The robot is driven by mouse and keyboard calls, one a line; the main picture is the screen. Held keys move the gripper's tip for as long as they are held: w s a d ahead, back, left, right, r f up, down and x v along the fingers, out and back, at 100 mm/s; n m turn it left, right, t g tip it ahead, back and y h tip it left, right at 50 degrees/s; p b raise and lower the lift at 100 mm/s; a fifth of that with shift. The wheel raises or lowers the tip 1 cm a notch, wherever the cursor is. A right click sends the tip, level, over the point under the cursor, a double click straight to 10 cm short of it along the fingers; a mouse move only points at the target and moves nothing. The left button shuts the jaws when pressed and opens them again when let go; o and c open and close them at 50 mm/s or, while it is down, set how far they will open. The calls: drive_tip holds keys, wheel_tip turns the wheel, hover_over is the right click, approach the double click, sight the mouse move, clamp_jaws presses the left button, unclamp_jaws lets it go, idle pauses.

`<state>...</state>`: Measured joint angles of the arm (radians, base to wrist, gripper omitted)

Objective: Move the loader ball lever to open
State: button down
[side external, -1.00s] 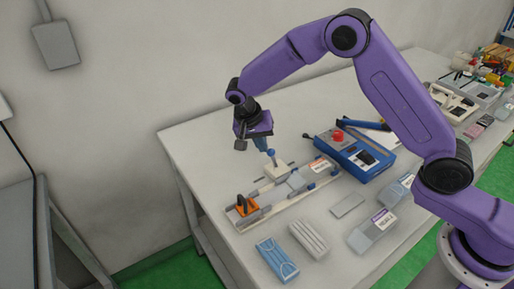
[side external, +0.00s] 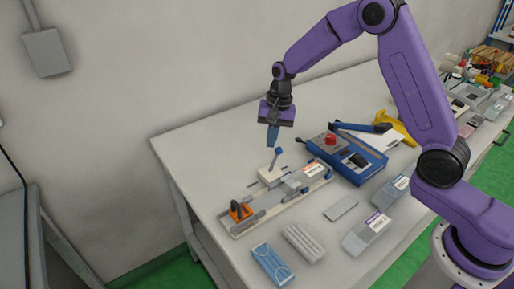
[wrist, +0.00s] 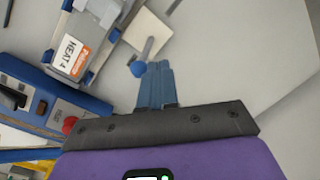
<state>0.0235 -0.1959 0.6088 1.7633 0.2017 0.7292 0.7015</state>
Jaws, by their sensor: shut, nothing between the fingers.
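The loader lever is a thin grey rod with a blue ball knob (side external: 279,150), rising from a white block (side external: 271,177) on the back side of the mask line fixture. In the side view the rod leans to the right. My gripper (side external: 271,144) points down, its blue fingers shut and empty, just up and left of the knob. In the wrist view the ball (wrist: 138,69) lies just left of my fingertips (wrist: 153,63). The rod runs up and right from it to the white block (wrist: 146,31). I cannot tell whether fingers and ball touch.
The fixture rail (side external: 250,215) carries an orange clamp (side external: 240,212) and a grey block. A blue sealer box (side external: 347,157) with a red button stands to the right. Masks (side external: 272,264) and boxes (side external: 367,232) lie in front. The table's back left is clear.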

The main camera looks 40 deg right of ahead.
drive_tip(key=shift+r, duration=0.75)
wheel_tip(320, 180, up, 12)
drive_tip(key=w+d, duration=0.2)
drive_tip(key=shift+d+r, duration=0.15)
drive_tip(key=shift+r, duration=0.05)
idle(0.4)
